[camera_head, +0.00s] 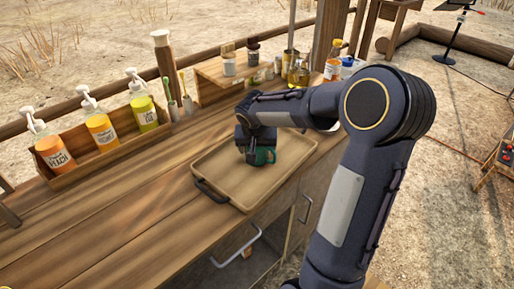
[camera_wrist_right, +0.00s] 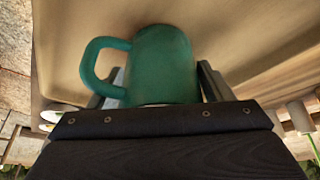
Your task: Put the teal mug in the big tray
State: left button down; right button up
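The teal mug (camera_head: 264,157) is at the middle of the big tray (camera_head: 225,165), under my right gripper (camera_head: 248,150). In the right wrist view the mug (camera_wrist_right: 165,65) is between the two fingers of my right gripper (camera_wrist_right: 158,88), its handle to the left. The right finger is close against the mug's side, and a narrow light gap shows between the left finger and the mug, so the gripper looks slightly open around it. Whether the mug's base rests on the tray is hidden by the gripper.
The bench top (camera_head: 110,235) at the front left is clear.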

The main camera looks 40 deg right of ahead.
jog(key=shift+o, duration=1.4)
jog(key=shift+r, duration=0.45)
jog(key=v, duration=1.1)
jog(key=s+a+f+n+t+y, duration=0.1)
jog(key=s+a+f+n+y, duration=0.1)
jog(key=s+a, duration=0.6)
jog(key=s+a+f+n+t+y, duration=0.1)
jog(key=s+a+f+n+y, duration=0.2)
jog(key=s+a, duration=0.5)
jog(key=s+n+y+p, duration=0.1)
jog(key=s+y, duration=0.1)
jog(key=s, duration=0.2)
